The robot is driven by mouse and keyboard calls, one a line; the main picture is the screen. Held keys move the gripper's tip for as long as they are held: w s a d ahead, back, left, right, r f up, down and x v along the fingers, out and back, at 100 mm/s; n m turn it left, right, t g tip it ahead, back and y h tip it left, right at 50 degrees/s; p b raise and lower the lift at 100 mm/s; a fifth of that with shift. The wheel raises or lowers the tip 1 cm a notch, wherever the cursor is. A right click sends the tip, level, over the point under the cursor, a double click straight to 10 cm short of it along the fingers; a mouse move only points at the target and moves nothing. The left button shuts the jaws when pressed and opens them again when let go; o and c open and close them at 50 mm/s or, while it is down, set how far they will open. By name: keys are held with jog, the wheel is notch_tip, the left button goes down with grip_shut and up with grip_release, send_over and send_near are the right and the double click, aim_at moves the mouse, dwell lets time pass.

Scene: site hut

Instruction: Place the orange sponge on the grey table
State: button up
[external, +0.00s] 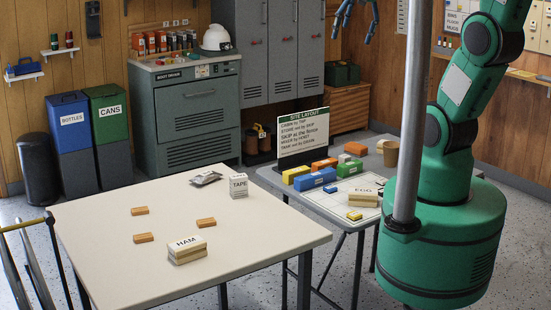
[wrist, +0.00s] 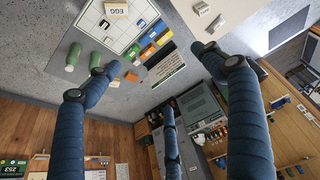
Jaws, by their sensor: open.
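Several small orange-brown blocks lie apart on the cream table (external: 110,265): one at the back left (external: 140,211), one in front of it (external: 144,238), one further right (external: 206,222). An orange block (external: 324,164) lies among coloured blocks on the grey table (external: 292,197). I cannot tell from looks which orange piece is the sponge. In the wrist view the grey table (wrist: 91,52) is at the upper left. My gripper (external: 356,28) hangs high behind the grey table, partly cut off by the top edge. In the wrist view its blue fingers (wrist: 155,72) are spread and empty.
A sign (external: 304,140) stands at the grey table's back edge. A HAM pack (external: 187,252) and TAPE box (external: 239,186) stand on the cream table.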

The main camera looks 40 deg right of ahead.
jog(key=s+a+f, duration=0.1)
jog(key=s+f, duration=0.1)
jog(key=s, duration=0.3)
jog(key=s+a+f+t, duration=0.1)
jog(key=s+a+f, duration=0.1)
jog(key=s, duration=0.4)
jog(key=shift+a+f, duration=0.2)
jog(key=shift+f, duration=0.05)
jog(key=shift+f+b, duration=0.85)
